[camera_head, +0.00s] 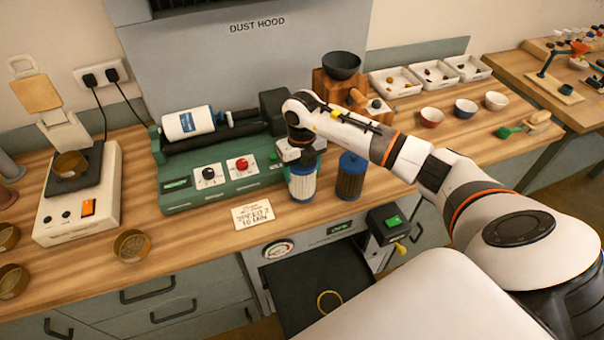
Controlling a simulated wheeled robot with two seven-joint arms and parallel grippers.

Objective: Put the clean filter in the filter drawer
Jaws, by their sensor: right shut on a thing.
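A white pleated filter with blue ends (302,184) is upright at the front of the bench, right of the small note card. My right gripper (301,160) is above it and shut on its top; the fingertips are partly hidden by the wrist. I cannot tell whether the filter's base still touches the bench. A dark, brownish filter with blue ends (351,180) stands just to its right, apart from it. The filter drawer (290,295) is pulled out below the bench edge, dark inside, with a yellow ring (329,301) on its floor. My left gripper is out of view.
A green roller machine (215,190) stands behind and left of the held filter. A card (253,214) lies near the bench edge. Bowls (432,117) and trays stand at the right back.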

